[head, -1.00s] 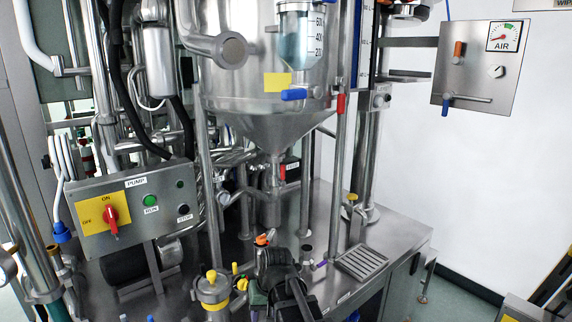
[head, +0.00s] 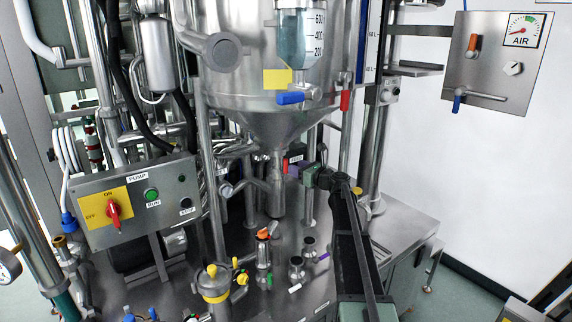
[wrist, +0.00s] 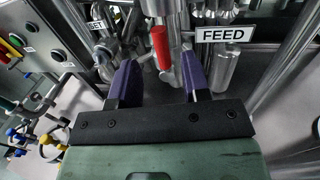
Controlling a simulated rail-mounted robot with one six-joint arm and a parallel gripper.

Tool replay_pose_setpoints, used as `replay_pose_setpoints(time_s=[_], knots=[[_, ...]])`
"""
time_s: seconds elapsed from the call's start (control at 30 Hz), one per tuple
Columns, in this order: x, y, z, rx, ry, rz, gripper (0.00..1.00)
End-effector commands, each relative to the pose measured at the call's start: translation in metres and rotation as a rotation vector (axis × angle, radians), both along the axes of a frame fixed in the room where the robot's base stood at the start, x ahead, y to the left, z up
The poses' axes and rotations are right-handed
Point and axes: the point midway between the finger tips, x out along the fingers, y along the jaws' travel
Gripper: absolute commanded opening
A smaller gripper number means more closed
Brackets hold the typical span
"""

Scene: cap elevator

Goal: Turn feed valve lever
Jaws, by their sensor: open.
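The feed valve lever (wrist: 160,47) is a red handle in the wrist view, just left of the white FEED label (wrist: 224,34). My gripper (wrist: 159,62) is open, with its two purple fingers spread on either side of the lever in that picture. The lever's lower end shows between the fingertips; I see no contact. In the head view my gripper (head: 293,170) is by the outlet below the tank cone, close to the small FEED label (head: 295,159). The lever is mostly hidden there by my gripper.
The steel tank (head: 265,105) stands above the valve, with a vertical outlet pipe (head: 276,190). A blue-handled valve (head: 297,97) and another red lever (head: 345,99) are higher up. The pump box (head: 135,200) is at left. Small fittings (head: 263,250) stand on the steel deck.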

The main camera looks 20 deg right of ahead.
Motion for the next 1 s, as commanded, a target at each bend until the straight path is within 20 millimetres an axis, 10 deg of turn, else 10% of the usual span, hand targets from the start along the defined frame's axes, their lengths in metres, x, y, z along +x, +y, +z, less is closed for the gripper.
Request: replay_pose_setpoints(time_s=[0.23,0.57,0.87,1.0], knots=[[0.049,0.020,0.000,-0.001,0.000,0.002,0.43],[0.057,0.025,0.000,-0.002,0.000,0.001,0.43],[0.057,0.025,0.000,-0.002,0.000,0.001,0.00],[0.057,0.024,0.000,-0.002,0.000,0.001,0.00]])
